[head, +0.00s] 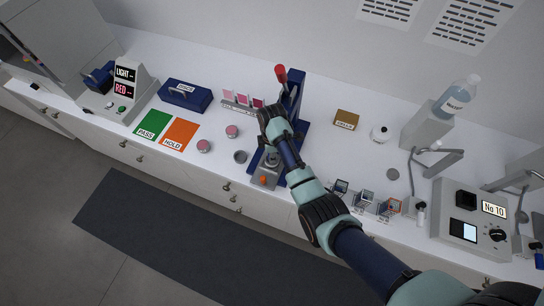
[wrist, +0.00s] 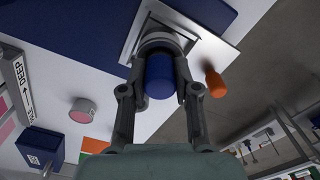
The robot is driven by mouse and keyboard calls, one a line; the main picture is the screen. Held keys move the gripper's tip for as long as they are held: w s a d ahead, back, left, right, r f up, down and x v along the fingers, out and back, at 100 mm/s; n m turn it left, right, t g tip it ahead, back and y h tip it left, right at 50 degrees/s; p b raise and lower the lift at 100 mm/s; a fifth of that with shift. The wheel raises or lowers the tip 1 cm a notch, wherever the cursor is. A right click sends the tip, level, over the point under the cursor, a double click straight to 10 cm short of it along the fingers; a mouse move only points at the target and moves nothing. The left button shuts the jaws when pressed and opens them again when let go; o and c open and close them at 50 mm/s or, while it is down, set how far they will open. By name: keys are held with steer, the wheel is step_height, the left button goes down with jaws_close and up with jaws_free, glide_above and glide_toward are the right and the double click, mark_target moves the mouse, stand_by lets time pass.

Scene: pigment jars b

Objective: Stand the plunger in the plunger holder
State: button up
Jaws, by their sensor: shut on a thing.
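My gripper (wrist: 160,84) is shut on a blue cylindrical piece, which appears to be the plunger (wrist: 159,72). Behind it in the wrist view is a round pale metal part over a square silver plate (wrist: 201,48); whether they touch cannot be told. In the head view my gripper (head: 272,158) is low over the front of the blue press (head: 291,95), and the plunger is not clear there. A small grey round cup (head: 240,157) stands left of the press; I cannot tell whether it is the plunger holder.
The press has a red-tipped lever (head: 281,74) and an orange knob (head: 264,181); the knob shows beside my gripper in the wrist view (wrist: 216,84). Pink jars (head: 232,131) stand to the left, and small clear boxes (head: 363,199) to the right. The bench's front edge is close.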

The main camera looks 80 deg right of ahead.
steer(key=shift+r, duration=0.1)
jaws_close()
step_height(320, 180, up, 7)
steer(key=p, duration=0.7)
